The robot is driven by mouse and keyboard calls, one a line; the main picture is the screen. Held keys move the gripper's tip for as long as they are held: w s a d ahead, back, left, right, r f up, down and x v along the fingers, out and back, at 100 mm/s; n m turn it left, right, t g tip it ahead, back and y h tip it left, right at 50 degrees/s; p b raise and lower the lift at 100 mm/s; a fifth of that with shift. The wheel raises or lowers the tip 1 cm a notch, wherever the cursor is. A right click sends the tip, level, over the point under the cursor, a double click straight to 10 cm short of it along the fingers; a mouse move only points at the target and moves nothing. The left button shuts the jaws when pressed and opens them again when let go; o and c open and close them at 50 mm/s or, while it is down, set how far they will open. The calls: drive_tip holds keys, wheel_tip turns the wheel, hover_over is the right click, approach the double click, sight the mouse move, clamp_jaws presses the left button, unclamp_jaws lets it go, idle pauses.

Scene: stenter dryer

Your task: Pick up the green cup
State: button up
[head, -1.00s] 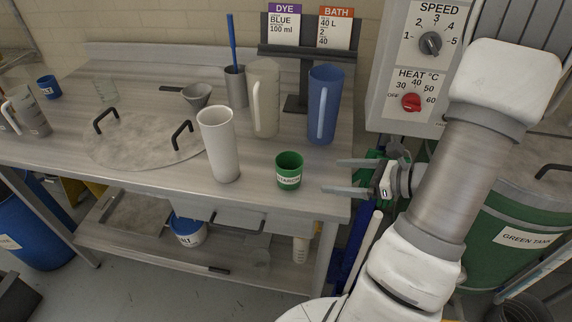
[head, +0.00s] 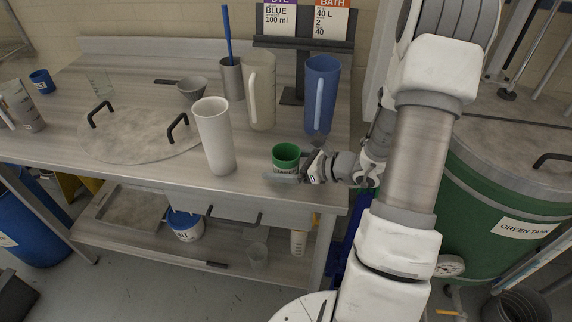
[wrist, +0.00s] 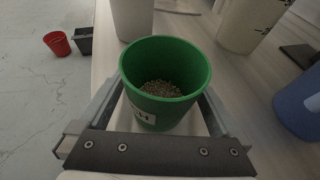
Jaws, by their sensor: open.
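The green cup (head: 286,156) stands upright on the grey bench top near its front right edge. It has a white label and, in the wrist view, the cup (wrist: 165,84) holds a brownish granular material. My gripper (head: 288,172) is low at the bench, reaching in from the right. In the wrist view my gripper's fingers (wrist: 160,112) lie on either side of the cup, open, with the cup between them. Whether a finger touches the cup cannot be told. The lower part of the cup is partly hidden by my gripper in the head view.
A white tall cup (head: 214,136) stands close to the left of the green cup. A blue jug (head: 322,95) and a beige jug (head: 262,92) stand behind. A round lid with two handles (head: 130,138) lies farther left. The green tank (head: 500,205) is at the right.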

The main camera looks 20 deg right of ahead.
drive_tip(key=shift+x, duration=0.85)
drive_tip(key=shift+c, duration=0.3)
drive_tip(key=c, duration=1.2)
drive_tip(key=shift+r, duration=0.15)
